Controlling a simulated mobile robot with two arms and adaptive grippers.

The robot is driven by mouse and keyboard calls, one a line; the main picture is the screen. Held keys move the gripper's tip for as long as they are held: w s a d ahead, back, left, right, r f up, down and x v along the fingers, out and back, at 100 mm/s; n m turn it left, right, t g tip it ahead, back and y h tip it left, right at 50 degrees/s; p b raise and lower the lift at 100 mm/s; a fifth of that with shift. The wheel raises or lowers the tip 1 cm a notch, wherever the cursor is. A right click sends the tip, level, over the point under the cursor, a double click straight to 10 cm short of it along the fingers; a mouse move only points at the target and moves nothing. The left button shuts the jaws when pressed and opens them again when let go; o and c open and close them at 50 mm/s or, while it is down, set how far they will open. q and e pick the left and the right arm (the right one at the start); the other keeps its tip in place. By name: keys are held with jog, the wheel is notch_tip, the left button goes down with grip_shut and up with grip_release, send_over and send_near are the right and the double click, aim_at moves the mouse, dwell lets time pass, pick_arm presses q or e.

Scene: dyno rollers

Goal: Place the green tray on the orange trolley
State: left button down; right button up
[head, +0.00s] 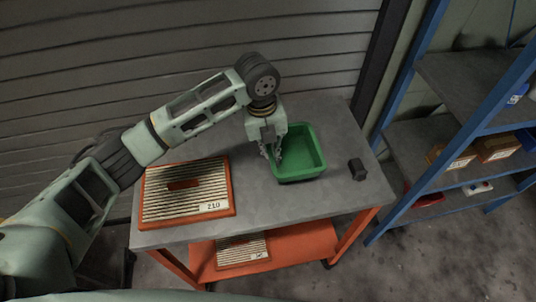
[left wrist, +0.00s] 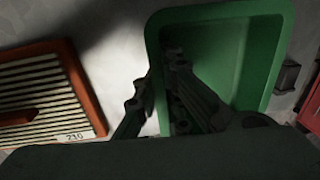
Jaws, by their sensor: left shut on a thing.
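The green tray (head: 312,166) rests on the grey top of the orange trolley (head: 236,216), right of its middle. My left gripper (head: 271,153) reaches down from above and is shut on the tray's left wall. In the left wrist view the tray (left wrist: 272,62) shows with one finger inside it and one outside its left rim; the gripper (left wrist: 155,105) hides the tray's near part. The right gripper is in neither view.
An orange-framed slatted panel (head: 186,190) marked 210 lies on the trolley's left side. A similar panel (head: 242,251) lies on the lower shelf. Blue shelving (head: 407,88) stands at right, a slatted wall behind.

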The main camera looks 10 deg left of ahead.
aim_at(268, 166)
pick_arm(q)
jog(key=shift+w+a+f, duration=0.1)
jog(key=shift+a+f, duration=0.1)
jog(key=shift+f, duration=0.35)
notch_tip(268, 166, down, 2)
jog(key=shift+f+p, duration=0.2)
jog(key=shift+p, duration=0.35)
jog(key=shift+f, duration=0.5)
jog(key=c, duration=2.1)
grip_release()
jog(key=shift+o, duration=1.2)
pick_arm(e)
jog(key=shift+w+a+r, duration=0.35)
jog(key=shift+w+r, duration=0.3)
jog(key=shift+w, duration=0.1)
